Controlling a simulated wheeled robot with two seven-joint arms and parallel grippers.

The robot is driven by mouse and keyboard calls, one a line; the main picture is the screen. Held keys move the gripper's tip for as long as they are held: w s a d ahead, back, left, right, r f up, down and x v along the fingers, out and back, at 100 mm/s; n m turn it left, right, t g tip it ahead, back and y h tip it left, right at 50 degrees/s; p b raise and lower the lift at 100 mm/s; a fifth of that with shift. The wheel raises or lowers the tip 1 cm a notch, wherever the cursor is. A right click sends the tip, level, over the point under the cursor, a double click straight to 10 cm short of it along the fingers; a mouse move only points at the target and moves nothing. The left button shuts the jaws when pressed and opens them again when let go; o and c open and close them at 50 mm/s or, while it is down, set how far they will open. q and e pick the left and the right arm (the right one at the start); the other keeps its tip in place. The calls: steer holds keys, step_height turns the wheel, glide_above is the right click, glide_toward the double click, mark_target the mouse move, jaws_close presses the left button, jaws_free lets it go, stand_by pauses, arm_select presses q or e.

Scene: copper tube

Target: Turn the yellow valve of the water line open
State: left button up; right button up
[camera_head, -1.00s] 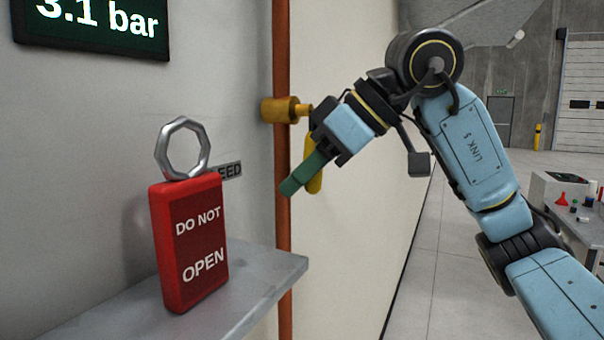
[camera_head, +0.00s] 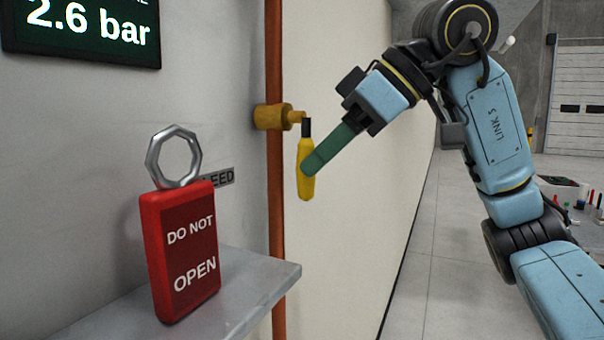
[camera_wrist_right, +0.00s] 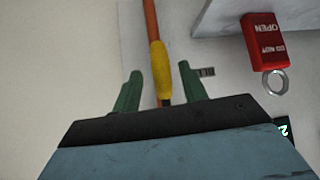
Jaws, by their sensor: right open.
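The yellow valve (camera_head: 272,117) sits on an upright copper pipe (camera_head: 274,200). Its yellow handle (camera_head: 305,178) hangs down, roughly in line with the pipe; in the right wrist view the handle (camera_wrist_right: 159,68) lies between the two green fingers. My right gripper (camera_head: 312,163) is open, its fingers spread around the lower handle with visible gaps on both sides in the wrist view. In the head view the near finger overlaps the handle. My left gripper is not in view.
A red "DO NOT OPEN" tag (camera_head: 186,250) with a metal ring stands on a grey shelf (camera_head: 250,285) left of the pipe. A partly hidden label (camera_head: 222,177) ends in "LEED". A wall display (camera_head: 85,30) reads 2.6 bar.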

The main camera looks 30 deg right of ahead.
steer(key=v, duration=0.8)
steer(key=shift+p, duration=0.3)
